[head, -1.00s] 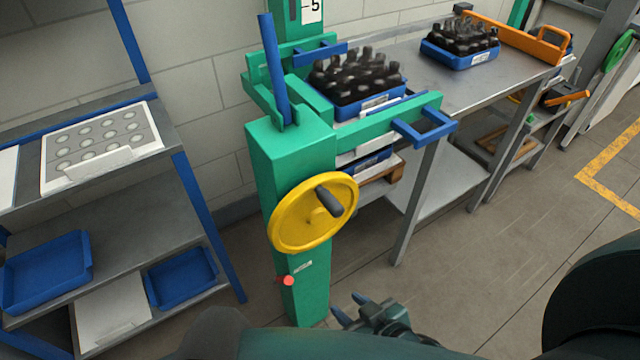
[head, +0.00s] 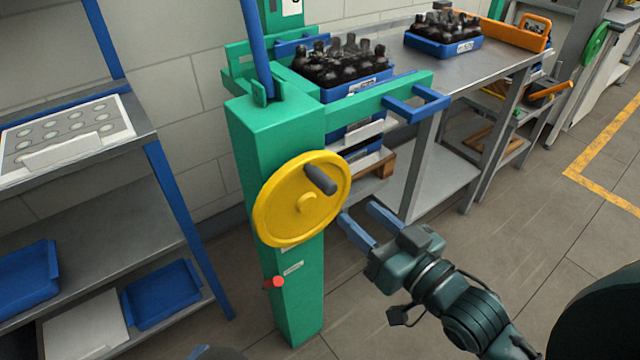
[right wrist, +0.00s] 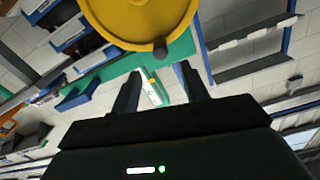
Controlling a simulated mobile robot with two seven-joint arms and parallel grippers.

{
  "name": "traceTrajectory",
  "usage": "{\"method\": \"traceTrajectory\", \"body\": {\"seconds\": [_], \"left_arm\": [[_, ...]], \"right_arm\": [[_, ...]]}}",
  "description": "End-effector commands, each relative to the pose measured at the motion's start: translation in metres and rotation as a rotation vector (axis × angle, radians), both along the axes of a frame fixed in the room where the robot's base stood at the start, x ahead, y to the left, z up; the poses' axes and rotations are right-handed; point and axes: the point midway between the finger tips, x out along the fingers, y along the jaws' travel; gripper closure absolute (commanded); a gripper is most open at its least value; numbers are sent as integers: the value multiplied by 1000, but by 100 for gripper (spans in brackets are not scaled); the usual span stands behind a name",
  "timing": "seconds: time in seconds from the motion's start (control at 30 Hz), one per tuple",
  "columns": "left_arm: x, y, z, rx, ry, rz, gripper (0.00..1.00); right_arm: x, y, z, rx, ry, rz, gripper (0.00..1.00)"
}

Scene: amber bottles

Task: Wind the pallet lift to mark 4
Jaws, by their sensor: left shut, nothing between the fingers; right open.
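The pallet lift is a green post (head: 275,140) with a yellow handwheel (head: 275,215) on its front. The wheel's dark handle (head: 320,179) sits at its upper right. The wheel also shows in the right wrist view (right wrist: 125,18), with the handle (right wrist: 160,48) at its lower edge. A red knob (head: 278,282) is low on the post. The white mark plate (head: 291,7) is cut off at the top, so I cannot read it. My right gripper (head: 358,211) is open and empty, right of the wheel and apart from it. Only a bit of my left gripper (head: 199,351) shows, shut and empty, at the bottom edge.
A blue crate of dark bottles (head: 347,88) stands behind the green arm with blue handle (head: 430,102). Another bottle crate (head: 425,45) is on the grey table (head: 395,62). A shelf with blue trays (head: 160,295) is at left. The floor at right is clear.

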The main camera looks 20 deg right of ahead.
Motion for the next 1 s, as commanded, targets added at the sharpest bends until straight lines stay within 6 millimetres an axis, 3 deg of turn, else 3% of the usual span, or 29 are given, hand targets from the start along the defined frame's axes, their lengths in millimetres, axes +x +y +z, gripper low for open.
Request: {"method": "traceTrajectory", "body": {"seconds": [0.6, 1.0], "left_arm": [[-1, 1, 2, 13, 4, -3, 100], [-1, 1, 0, 15, 7, -4, 100]], "right_arm": [[99, 36, 0, -2, 0, -1, 55], [112, 41, 0, -3, 1, -1, 55]]}}
